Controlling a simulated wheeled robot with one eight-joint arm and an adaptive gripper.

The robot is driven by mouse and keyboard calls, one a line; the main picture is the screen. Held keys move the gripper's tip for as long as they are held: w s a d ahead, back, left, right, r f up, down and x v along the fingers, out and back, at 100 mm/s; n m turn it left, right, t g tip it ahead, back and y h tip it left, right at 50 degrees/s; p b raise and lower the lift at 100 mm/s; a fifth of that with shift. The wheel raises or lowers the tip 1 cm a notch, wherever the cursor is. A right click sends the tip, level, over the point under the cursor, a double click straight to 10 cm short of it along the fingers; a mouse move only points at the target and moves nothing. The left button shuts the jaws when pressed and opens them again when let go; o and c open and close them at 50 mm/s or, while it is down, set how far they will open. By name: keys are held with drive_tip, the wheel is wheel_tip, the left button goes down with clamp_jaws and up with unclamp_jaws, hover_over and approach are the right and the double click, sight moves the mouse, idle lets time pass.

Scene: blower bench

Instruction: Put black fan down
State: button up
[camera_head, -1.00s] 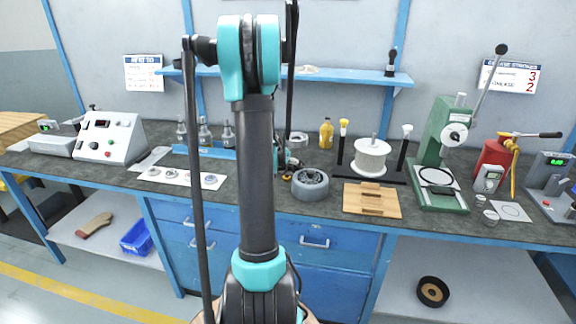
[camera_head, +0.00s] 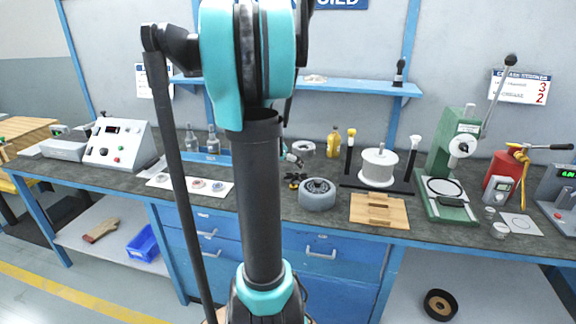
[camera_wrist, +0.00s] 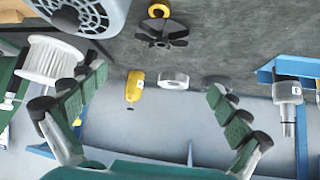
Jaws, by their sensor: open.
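The black fan (camera_wrist: 165,38), a small bladed wheel with a yellow hub end (camera_wrist: 158,10), rests on the dark bench top in the wrist view. In the head view the fan (camera_head: 295,181) shows just right of my arm, left of the grey round housing (camera_head: 318,195). The housing also shows at the top left of the wrist view (camera_wrist: 90,14). My gripper (camera_wrist: 155,72) is open, its green-padded fingers spread wide with nothing between them. It is apart from the fan. In the head view my gripper is mostly hidden behind my arm.
A white spool (camera_head: 378,167) stands between black posts, behind a wooden block (camera_head: 379,210). A yellow bottle (camera_head: 333,142) and a light ring (camera_head: 303,148) stand farther back. A green press (camera_head: 447,175) is at right. White sheets with small parts (camera_head: 200,187) lie left.

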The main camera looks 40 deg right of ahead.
drive_tip(key=shift+a+r, duration=0.15)
drive_tip(key=shift+a, duration=0.05)
drive_tip(key=s+a+f+n+y, duration=0.2)
drive_tip(key=s+a+f+n, duration=0.1)
drive_tip(key=a, duration=0.8)
drive_tip(key=s+a+f+n+y, duration=0.3)
drive_tip(key=s+a, duration=0.4)
drive_tip(key=a, duration=0.5)
drive_tip(key=s+a+f+n+y, duration=0.3)
drive_tip(key=s+a+f+n, duration=0.2)
drive_tip(key=a, duration=0.7)
drive_tip(key=shift+s+a+f+n, duration=0.25)
drive_tip(key=shift+s+n, duration=0.3)
drive_tip(key=shift+n, duration=0.45)
